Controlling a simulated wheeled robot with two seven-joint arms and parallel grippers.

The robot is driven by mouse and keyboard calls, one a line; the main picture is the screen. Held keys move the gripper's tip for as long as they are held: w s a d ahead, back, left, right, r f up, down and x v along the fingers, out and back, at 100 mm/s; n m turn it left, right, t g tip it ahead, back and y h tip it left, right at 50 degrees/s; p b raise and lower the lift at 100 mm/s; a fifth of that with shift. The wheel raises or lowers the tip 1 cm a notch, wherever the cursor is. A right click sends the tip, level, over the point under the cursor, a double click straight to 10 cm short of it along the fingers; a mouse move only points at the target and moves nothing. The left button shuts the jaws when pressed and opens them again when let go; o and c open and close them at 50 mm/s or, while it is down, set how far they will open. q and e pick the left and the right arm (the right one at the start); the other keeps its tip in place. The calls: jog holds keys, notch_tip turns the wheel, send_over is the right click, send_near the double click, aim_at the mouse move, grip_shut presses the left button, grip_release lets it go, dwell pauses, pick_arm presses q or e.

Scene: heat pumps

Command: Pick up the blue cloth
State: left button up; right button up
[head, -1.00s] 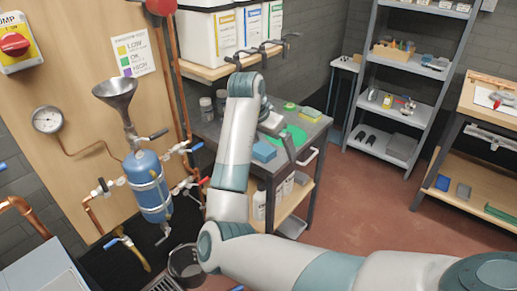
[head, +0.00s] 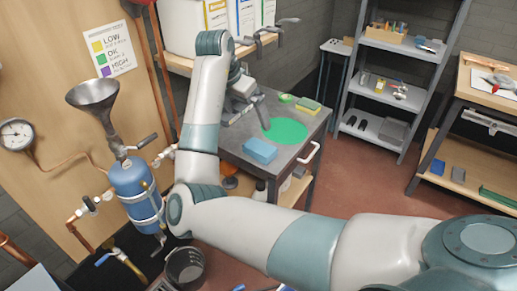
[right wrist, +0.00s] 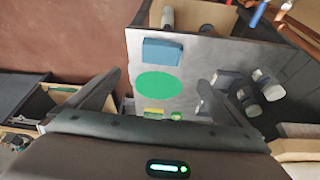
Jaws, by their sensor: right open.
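The blue cloth (head: 260,151) is a small folded block lying on the grey worktop near its front-left edge, beside a green disc (head: 284,131). In the right wrist view the cloth (right wrist: 163,51) lies beyond the green disc. My right gripper (head: 250,106) is above the worktop, behind the cloth and apart from it. In the right wrist view its two fingers (right wrist: 160,92) are spread wide with nothing held between them. My left gripper is out of view.
A yellow sponge (head: 309,105) and a small green bowl (head: 286,98) sit at the back of the worktop (head: 240,143). White bins on a wall shelf stand behind my right arm. A funnel (head: 93,93) over a blue tank (head: 136,190) is at left. Open floor lies at right.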

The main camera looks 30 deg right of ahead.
jog(key=p, duration=0.3)
send_over(256, 151)
notch_tip(256, 151, down, 11)
jog(key=shift+r, duration=0.2)
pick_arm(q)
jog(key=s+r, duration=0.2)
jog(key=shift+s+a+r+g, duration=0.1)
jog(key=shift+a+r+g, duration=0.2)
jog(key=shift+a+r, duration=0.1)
pick_arm(e)
jog(key=shift+f, duration=0.4)
jog(key=shift+d, duration=0.1)
